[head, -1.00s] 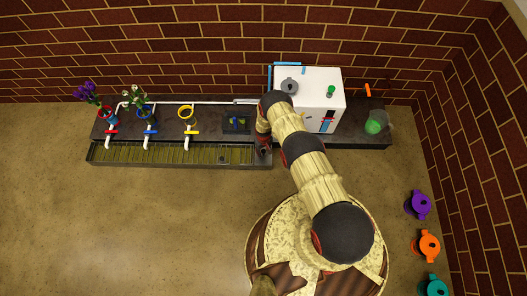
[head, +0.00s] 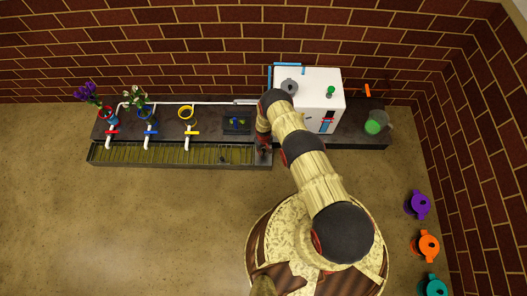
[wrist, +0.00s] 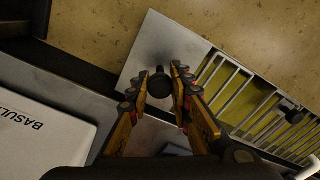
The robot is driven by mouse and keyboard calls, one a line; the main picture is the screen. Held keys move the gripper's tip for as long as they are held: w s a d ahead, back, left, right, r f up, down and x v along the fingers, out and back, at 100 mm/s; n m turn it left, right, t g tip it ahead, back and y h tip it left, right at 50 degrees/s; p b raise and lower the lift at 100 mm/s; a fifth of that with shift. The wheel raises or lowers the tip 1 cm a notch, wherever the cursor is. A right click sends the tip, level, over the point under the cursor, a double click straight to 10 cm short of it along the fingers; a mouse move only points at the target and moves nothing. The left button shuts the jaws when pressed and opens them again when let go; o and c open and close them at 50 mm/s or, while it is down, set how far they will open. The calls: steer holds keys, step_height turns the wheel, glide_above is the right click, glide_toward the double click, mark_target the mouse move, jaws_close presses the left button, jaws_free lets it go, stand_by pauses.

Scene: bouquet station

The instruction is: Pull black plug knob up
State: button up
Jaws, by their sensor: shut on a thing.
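A round black knob (wrist: 159,86) sits between my fingertips in the wrist view, above the plain grey metal end of the trough. My gripper (wrist: 160,84) is shut on it, a finger on each side. Its lower part is hidden, so I cannot tell how far it stands above the metal. In the head view my gripper (head: 264,144) is at the right end of the trough (head: 180,161), and the knob there is too small to make out. A second dark knob (wrist: 293,115) stands on the slatted part of the trough, apart from my gripper.
A white box (head: 313,90) stands on the dark counter behind my arm; its lettered face (wrist: 40,130) shows in the wrist view. Purple flowers (head: 86,91), white flowers (head: 135,95) and a yellow-rimmed vase (head: 187,112) are left. Floor in front is clear.

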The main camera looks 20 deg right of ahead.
mark_target(264, 151)
steer(key=shift+r+p, duration=0.5)
steer(key=shift+r, duration=0.6)
steer(key=o, duration=0.9)
step_height(264, 151, up, 9)
steer(key=p, duration=0.4)
steer(key=shift+p, duration=0.4)
